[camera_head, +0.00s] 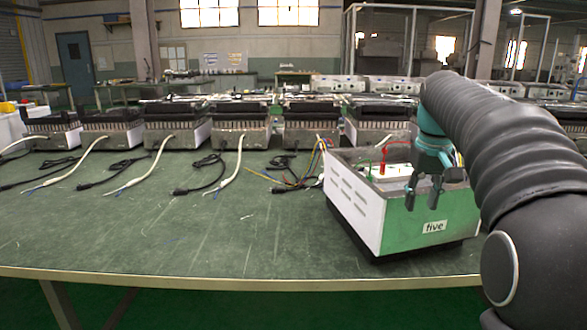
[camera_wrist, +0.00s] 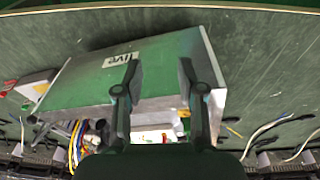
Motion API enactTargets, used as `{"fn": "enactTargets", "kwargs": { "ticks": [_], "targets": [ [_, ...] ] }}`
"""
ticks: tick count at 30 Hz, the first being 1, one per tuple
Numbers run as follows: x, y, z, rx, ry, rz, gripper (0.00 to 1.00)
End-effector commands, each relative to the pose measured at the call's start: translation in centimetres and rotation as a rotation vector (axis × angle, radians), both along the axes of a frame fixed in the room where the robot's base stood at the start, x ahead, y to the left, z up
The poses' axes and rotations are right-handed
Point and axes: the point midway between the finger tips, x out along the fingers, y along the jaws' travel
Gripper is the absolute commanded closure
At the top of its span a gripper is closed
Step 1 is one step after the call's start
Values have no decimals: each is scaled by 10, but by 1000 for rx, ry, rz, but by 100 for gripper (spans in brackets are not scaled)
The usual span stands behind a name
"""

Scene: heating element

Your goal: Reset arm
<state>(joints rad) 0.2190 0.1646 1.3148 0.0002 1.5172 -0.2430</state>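My gripper (camera_head: 425,192) hangs from my arm at the right of the head view, in front of or just above the open box. In the wrist view my gripper (camera_wrist: 160,78) has its two fingers spread apart, with nothing held between them. The box (camera_head: 433,226) has a green front labelled "five", a white slotted side and an open top with a red part (camera_head: 383,165) and wires inside. It also shows in the wrist view (camera_wrist: 160,62), partly hidden by the fingers. I cannot tell whether a finger touches the box.
The box stands on a green worktable (camera_head: 200,225), whose front left is clear. Several similar units (camera_head: 240,128) line the back of the table. White and black cables (camera_head: 132,180) trail forward from them. Colored wires (camera_head: 290,180) lie left of the box.

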Motion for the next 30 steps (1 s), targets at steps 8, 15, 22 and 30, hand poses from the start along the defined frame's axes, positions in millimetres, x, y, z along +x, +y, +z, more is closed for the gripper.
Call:
{"fn": "enactTargets", "kwargs": {
  "ticks": [8,15,22,30],
  "targets": [
    [-48,27,-49,4,-84,-79,61],
    [-121,59,-96,16,-173,-115,61],
    [-198,86,-141,27,-237,-103,61],
    [-265,106,-167,33,-289,-46,61]
  ]
}}
